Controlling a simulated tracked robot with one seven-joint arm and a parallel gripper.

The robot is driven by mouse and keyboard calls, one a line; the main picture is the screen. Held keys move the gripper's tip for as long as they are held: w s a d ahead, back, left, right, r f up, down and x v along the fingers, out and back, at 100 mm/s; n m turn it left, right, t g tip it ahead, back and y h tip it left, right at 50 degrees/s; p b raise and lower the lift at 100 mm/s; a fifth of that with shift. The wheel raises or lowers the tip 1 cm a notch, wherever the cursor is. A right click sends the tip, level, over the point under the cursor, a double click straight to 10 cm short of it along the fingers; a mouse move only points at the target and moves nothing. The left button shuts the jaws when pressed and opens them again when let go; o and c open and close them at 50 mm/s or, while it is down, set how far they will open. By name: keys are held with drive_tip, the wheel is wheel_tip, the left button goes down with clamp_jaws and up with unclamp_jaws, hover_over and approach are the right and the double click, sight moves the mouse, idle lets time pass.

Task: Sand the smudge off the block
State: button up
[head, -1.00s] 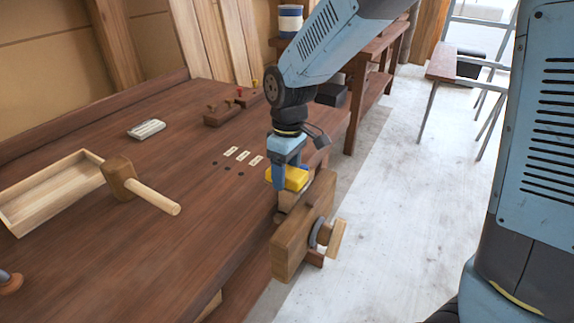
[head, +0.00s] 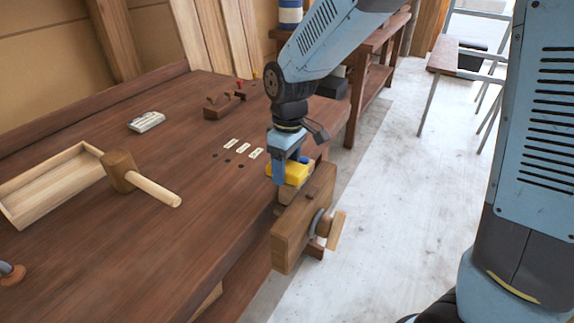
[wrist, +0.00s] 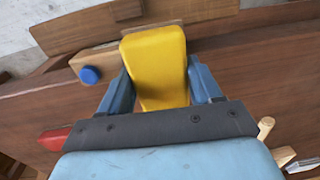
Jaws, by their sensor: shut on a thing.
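My gripper (head: 288,174) is shut on a yellow sanding block (head: 293,171). In the wrist view, the yellow block (wrist: 157,62) sits between my two blue fingers. A pale wooden block (wrist: 110,60) shows beneath and left of it, partly hidden by it. A round blue spot (wrist: 89,75) on that pale block lies uncovered, just left of the yellow block. In the head view, the pale block is mostly hidden under my gripper, at the wooden vise (head: 300,228) on the bench's edge. I cannot tell whether the yellow block touches it.
The bench (head: 130,245) holds a mallet (head: 119,171), an open wooden tray (head: 45,190), a grey-white item (head: 146,121), a wooden plane (head: 222,106) and several small labels (head: 243,149). A second bench (head: 372,85) stands behind. The pale floor (head: 385,220) on the right is clear.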

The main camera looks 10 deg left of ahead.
sight(294, 162)
drive_tip(key=shift+f, duration=0.7)
idle(0.3)
drive_tip(key=shift+w+d+f, duration=0.1)
drive_tip(key=shift+w+d, duration=0.35)
drive_tip(key=shift+w, duration=0.6)
drive_tip(key=shift+w+d+f, duration=0.1)
drive_tip(key=shift+w+d, duration=0.35)
drive_tip(key=shift+w, duration=0.65)
drive_tip(key=shift+w+d, duration=0.45)
drive_tip(key=shift+w, duration=0.6)
drive_tip(key=shift+s, duration=0.1)
drive_tip(key=shift+s+a+r, duration=0.1)
drive_tip(key=shift+s+a, duration=0.25)
drive_tip(key=shift+s, duration=0.4)
drive_tip(key=shift+s+a+r, duration=0.1)
drive_tip(key=shift+s+a, duration=0.25)
drive_tip(key=shift+s, duration=0.4)
drive_tip(key=shift+s+a, duration=0.35)
drive_tip(key=shift+s, duration=0.5)
drive_tip(key=shift+s+a, duration=0.35)
drive_tip(key=shift+s, duration=0.5)
